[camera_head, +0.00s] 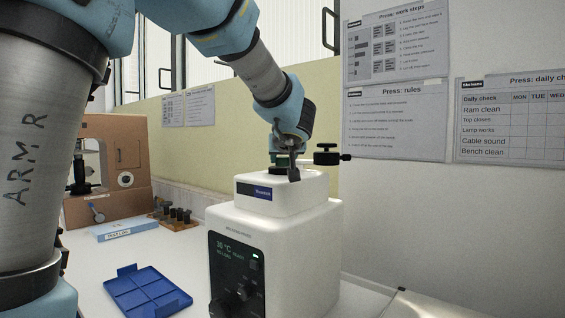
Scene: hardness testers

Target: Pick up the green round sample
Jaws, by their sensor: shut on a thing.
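My gripper (285,165) is over the top of the white press (268,228), pointing down. A small green piece (282,160), which looks like the green round sample, shows between its fingers, just above the dark round opening on the press top. The gripper is shut on it. The fingers hide much of the sample, and I cannot tell whether it still touches the press.
A black knobbed arm (327,156) sticks out right of my gripper. A blue divided tray (146,292) lies on the bench at front left. Behind it are a blue-and-white box (124,229), a rack of dark pegs (176,217) and a brown tester (122,160).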

